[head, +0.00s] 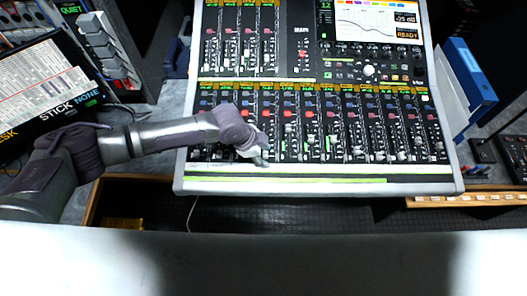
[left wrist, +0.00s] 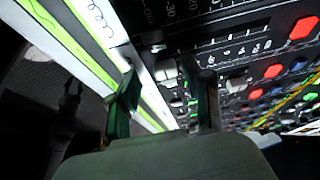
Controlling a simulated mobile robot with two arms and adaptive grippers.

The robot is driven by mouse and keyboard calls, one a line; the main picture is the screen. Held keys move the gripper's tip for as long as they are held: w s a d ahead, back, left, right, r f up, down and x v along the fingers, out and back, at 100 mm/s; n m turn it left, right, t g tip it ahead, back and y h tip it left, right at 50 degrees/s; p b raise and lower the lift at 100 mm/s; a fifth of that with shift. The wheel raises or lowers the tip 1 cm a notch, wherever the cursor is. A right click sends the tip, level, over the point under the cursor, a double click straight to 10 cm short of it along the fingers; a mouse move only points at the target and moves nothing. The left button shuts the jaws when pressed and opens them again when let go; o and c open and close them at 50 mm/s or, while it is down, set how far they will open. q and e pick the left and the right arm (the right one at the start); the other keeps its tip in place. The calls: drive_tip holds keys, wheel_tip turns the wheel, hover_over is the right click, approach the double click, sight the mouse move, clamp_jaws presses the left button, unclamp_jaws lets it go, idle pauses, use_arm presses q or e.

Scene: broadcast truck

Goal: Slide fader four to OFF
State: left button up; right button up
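The mixing console (head: 320,170) fills the centre of the head view, with a lower row of channel strips and faders. My left gripper (head: 262,160) is over the bottom of that row near the fourth strip from the left, by the console's white front edge. It hides the lower fader there, so I cannot tell fader four's position. In the left wrist view my left gripper's two dark fingers (left wrist: 165,105) stand apart, close to the panel. A pale fader cap (left wrist: 165,70) shows between and beyond them; contact is unclear. My right gripper is not in view.
Neighbouring fader caps stand close on both sides; another pale cap (left wrist: 237,80) is right of the fingers. A screen (head: 375,22) is at the console's upper right.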

use_arm(q)
drive_tip(key=shift+w+r, duration=0.1)
drive_tip(key=shift+a+r, duration=0.15)
drive_tip(key=shift+r, duration=0.2)
drive_tip(key=v, duration=1.1)
